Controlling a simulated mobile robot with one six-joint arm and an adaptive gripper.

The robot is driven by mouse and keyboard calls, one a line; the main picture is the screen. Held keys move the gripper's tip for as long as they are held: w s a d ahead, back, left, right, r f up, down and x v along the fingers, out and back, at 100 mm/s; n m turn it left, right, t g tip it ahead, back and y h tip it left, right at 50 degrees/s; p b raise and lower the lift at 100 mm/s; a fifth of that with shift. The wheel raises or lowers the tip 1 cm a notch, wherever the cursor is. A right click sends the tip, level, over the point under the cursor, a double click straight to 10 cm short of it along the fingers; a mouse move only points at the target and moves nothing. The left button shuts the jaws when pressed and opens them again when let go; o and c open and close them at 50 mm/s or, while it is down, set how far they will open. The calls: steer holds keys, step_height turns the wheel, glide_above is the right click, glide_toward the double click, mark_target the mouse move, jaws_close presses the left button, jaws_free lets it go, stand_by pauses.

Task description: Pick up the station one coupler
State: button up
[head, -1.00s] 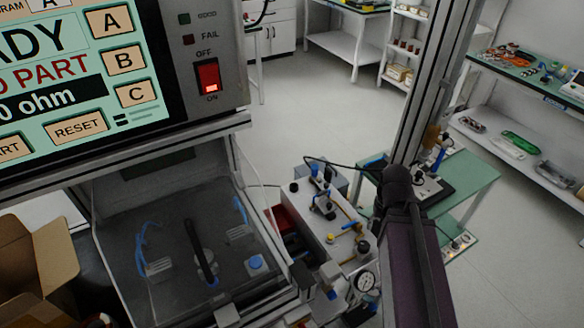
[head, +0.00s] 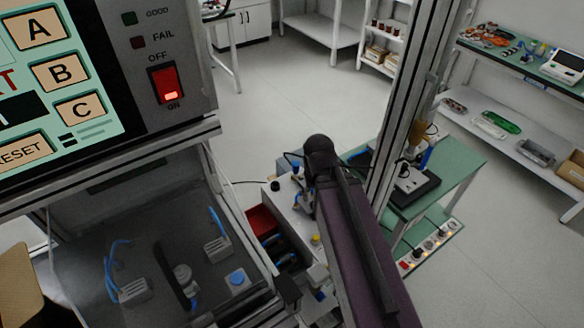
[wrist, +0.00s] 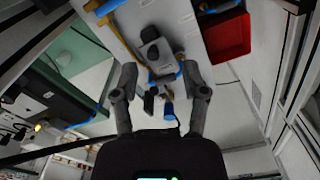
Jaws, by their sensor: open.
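My gripper (wrist: 160,70) is open in the wrist view, its two dark fingers spread on either side of a small grey fitting with blue parts (wrist: 167,108). The fingers do not visibly close on it, and I cannot tell the depth between them. The fitting is by a white panel (wrist: 187,20); it may be the station one coupler, but no label is readable. In the head view, the white bench unit (head: 291,210) carries small fittings, including a yellow one (head: 315,239). My arm covers much of that unit and hides my gripper there.
A red bin (head: 263,222) is beside the unit; a red bin also shows in the wrist view (wrist: 228,38). The tester with its lit red switch (head: 166,84) and an upright metal post (head: 408,100) flank my arm. A green table (head: 462,170) stands right. Floor is clear behind.

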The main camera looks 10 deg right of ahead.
steer(key=shift+s+a, duration=0.1)
steer(key=shift+a, duration=0.15)
steer(key=o, duration=0.3)
step_height(320, 180, up, 3)
steer(key=n+p, duration=0.2)
steer(key=p, duration=0.1)
glide_above(295, 164)
steer(key=shift+a+f, duration=0.1)
steer(key=shift+f, duration=0.1)
steer(key=shift+s+f+b, duration=0.1)
steer(key=shift+f+b, duration=0.05)
steer(key=shift+b, duration=0.25)
step_height(295, 164, down, 8)
steer(key=b, duration=0.8)
steer(key=shift+f, duration=0.15)
steer(key=shift+f, duration=0.1)
